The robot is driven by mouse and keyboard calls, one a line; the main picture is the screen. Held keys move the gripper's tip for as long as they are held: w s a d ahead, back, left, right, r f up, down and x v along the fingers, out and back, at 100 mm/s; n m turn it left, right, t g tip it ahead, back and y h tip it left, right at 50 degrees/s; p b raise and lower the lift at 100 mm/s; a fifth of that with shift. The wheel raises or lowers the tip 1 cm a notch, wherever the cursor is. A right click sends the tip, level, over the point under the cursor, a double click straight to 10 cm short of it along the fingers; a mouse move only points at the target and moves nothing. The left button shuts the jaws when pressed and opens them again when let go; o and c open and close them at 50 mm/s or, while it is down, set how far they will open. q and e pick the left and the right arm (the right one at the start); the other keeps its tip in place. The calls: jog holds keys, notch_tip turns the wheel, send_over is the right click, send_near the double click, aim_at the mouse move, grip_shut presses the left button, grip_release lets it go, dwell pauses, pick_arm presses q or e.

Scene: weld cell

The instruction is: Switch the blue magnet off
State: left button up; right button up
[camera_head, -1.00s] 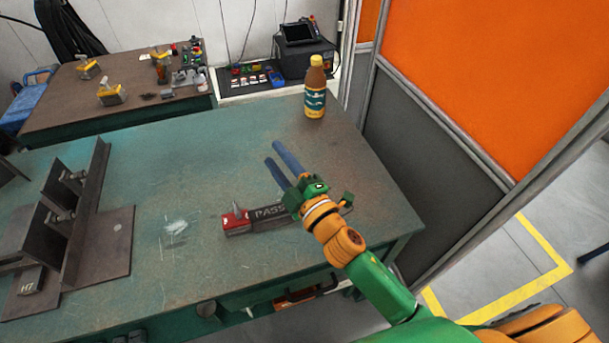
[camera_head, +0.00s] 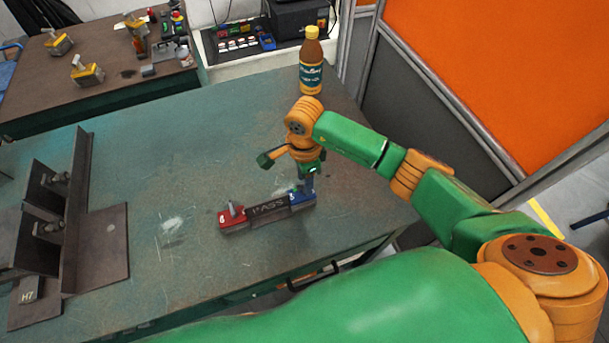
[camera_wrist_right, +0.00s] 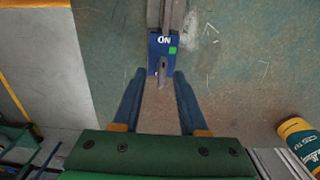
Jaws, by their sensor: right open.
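The blue magnet (camera_head: 304,199) sits at the right end of a dark steel bar marked PASS (camera_head: 268,207) on the green table, partly hidden by my right gripper (camera_head: 304,186). In the right wrist view the blue magnet (camera_wrist_right: 162,46) shows the word ON and a small green square. Its grey lever (camera_wrist_right: 162,68) points toward my gripper. My right gripper (camera_wrist_right: 160,75) is open, its two blue fingers either side of the lever's end, with gaps visible. A red magnet (camera_head: 231,219) with an upright lever sits at the bar's left end. My left gripper is not in view.
A brown bottle (camera_head: 311,62) with a yellow cap stands behind my right arm. A steel angle fixture (camera_head: 78,215) stands on the table's left. A second table (camera_head: 105,95) with tools is at the back left. An orange and grey partition (camera_head: 440,100) borders the right.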

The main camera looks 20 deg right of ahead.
jog(key=shift+w+f, duration=0.25)
jog(key=shift+f, duration=0.25)
jog(key=shift+s, duration=0.1)
grip_shut()
jog(key=shift+m, duration=0.3)
jog(key=m+b, duration=0.1)
jog(key=m, duration=0.1)
jog(key=shift+m, duration=0.4)
jog(key=m+b, duration=0.1)
jog(key=m, duration=0.4)
jog(key=shift+b, duration=0.4)
jog(key=m+b, duration=0.1)
jog(key=m, duration=0.3)
jog(key=shift+m, duration=0.4)
jog(key=shift+m+b, duration=0.4)
jog(key=shift+m, duration=1.9)
jog(key=shift+r, duration=0.1)
grip_release()
